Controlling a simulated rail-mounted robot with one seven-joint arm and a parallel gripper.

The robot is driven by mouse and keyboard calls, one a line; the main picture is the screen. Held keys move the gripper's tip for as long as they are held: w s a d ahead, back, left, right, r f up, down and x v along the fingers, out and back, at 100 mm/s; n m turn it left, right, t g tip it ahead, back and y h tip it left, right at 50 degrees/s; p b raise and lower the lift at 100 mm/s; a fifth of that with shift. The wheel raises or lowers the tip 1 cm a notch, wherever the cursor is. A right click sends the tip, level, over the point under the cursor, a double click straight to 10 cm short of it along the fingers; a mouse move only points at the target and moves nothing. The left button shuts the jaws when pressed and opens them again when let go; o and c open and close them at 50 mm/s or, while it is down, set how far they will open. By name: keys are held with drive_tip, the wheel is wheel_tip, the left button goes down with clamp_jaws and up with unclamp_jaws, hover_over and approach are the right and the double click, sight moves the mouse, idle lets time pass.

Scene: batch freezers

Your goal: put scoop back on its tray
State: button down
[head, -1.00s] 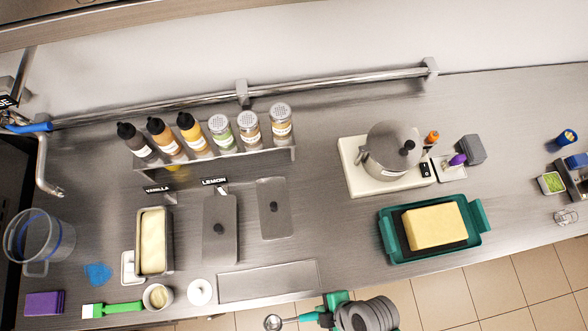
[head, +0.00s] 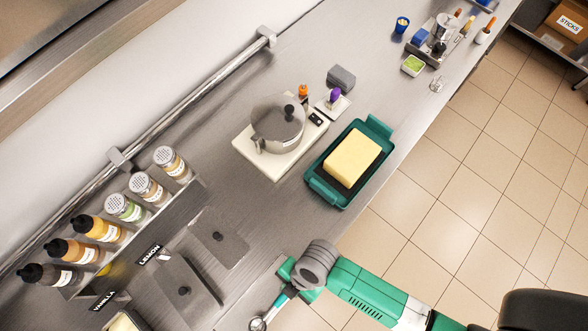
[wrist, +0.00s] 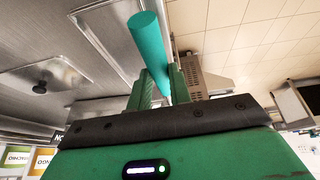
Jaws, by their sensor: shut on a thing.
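My gripper (head: 290,289) is shut on the teal handle of the scoop (head: 276,305), at the counter's front edge in the head view. The scoop's round metal bowl points down and left. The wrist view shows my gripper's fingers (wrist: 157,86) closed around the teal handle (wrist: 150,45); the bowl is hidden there. A small white tray (head: 343,108) right of the scale holds a purple-handled tool. I cannot tell whether this tray is the scoop's own.
A teal tray (head: 324,192) holds a yellow block (head: 353,157). A pot (head: 276,125) stands on a white scale (head: 246,145). Several bottles and shakers line a rack at left. Lidded pans (head: 218,237) sit in the counter. Bare counter lies between pans and teal tray.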

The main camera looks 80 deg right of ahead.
drive_tip(key=w, duration=0.5)
drive_tip(key=shift+w+a+f, duration=0.15)
drive_tip(key=shift+w+f, duration=0.05)
drive_tip(key=shift+w+f+p, duration=0.2)
drive_tip(key=shift+f+p, duration=0.1)
drive_tip(key=shift+f, duration=1.5)
drive_tip(key=c, duration=1.3)
unclamp_jaws()
drive_tip(key=shift+f, duration=0.1)
drive_tip(key=v, duration=1.2)
